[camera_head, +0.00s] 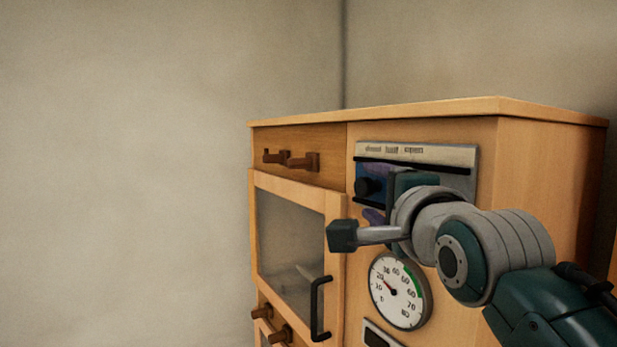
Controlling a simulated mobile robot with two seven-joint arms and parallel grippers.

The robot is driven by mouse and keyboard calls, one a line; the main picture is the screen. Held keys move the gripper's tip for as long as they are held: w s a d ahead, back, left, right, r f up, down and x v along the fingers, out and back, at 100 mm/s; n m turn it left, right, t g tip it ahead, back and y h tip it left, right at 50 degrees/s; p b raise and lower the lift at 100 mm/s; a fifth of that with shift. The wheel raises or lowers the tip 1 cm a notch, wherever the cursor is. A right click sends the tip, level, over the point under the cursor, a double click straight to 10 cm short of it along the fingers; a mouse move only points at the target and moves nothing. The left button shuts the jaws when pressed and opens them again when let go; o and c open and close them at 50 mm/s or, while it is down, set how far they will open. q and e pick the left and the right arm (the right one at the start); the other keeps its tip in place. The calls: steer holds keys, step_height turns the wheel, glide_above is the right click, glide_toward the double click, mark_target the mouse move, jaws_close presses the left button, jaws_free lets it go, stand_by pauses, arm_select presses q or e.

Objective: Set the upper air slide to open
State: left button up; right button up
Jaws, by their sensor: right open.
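The upper air slide (460,183) is a grey panel high on the right part of the wooden cabinet front. A pale strip of small lettering runs along its top, with a dark slot below. My right gripper (368,212) is open in front of the panel's lower left. One dark-tipped finger sticks out to the left below the knob. The gripper and wrist hide the panel's lower part, and I cannot tell whether a finger touches the knob. My left gripper is not in view.
A round dial (398,291) sits below my wrist. To the left is a glazed door (285,235) with a black handle (318,310). A drawer (325,140) with brown handles is above it. Another dark-slotted panel (380,337) shows at the bottom edge.

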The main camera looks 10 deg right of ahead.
mark_target(367, 190)
steer(key=shift+w+d+p, duration=0.1)
steer(key=shift+w+p, duration=0.4)
steer(key=shift+w, duration=1.8)
jaws_close()
